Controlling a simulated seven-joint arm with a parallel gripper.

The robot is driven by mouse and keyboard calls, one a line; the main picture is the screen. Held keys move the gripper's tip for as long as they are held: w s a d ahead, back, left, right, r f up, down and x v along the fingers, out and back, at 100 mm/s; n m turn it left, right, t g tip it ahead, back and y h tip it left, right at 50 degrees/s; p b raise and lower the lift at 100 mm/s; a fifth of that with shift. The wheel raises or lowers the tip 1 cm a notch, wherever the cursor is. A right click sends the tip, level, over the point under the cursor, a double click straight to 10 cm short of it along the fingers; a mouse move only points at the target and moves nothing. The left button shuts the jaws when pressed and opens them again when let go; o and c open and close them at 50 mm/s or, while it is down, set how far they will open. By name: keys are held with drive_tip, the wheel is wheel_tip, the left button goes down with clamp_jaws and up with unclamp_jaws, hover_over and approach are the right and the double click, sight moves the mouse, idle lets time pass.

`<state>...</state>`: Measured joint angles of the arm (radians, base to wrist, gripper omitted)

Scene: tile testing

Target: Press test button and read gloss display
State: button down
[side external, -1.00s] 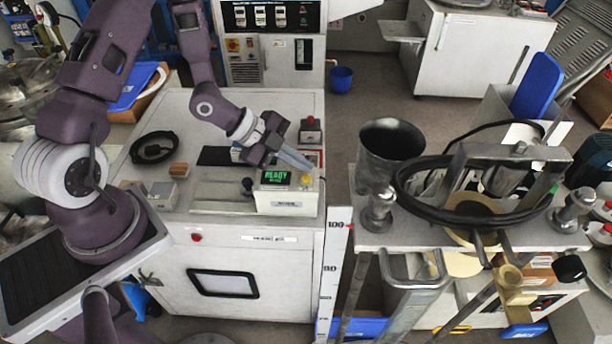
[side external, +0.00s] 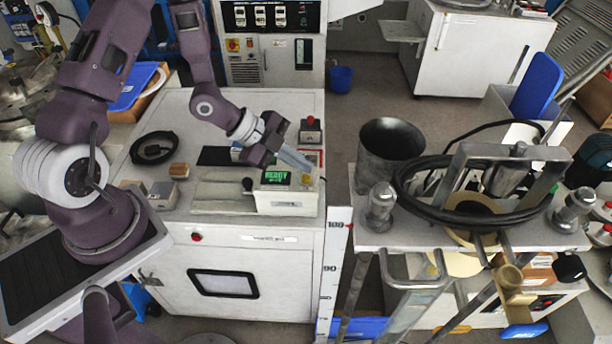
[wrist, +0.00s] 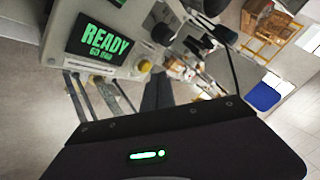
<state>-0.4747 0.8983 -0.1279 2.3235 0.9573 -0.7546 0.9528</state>
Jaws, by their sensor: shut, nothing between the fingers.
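The gloss tester is a pale box (side external: 285,202) on the white cabinet top. Its dark display (side external: 275,177) shows green text; the wrist view's display (wrist: 100,43) reads "READY", with a smaller line below that I cannot read surely. A round yellow button (wrist: 144,66) sits at the display's lower right in the wrist view. My gripper (side external: 309,168) is shut and empty, its pale fingers slanting down over the button end of the tester. The fingers (wrist: 157,92) point beside the button in the wrist view. In the side view they largely cover the button, and contact cannot be told.
A grey box with a red button (side external: 311,130) stands behind the fingers. A metal stand (side external: 440,235) with a cylinder (side external: 390,150) and thick black hose stands to the right.

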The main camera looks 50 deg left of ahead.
sight(301, 180)
drive_tip(key=shift+f, duration=0.1)
drive_tip(key=shift+f, duration=0.3)
drive_tip(key=shift+f, duration=0.45)
idle(0.6)
drive_tip(key=shift+r, duration=0.9)
drive_tip(key=shift+r, duration=2.5)
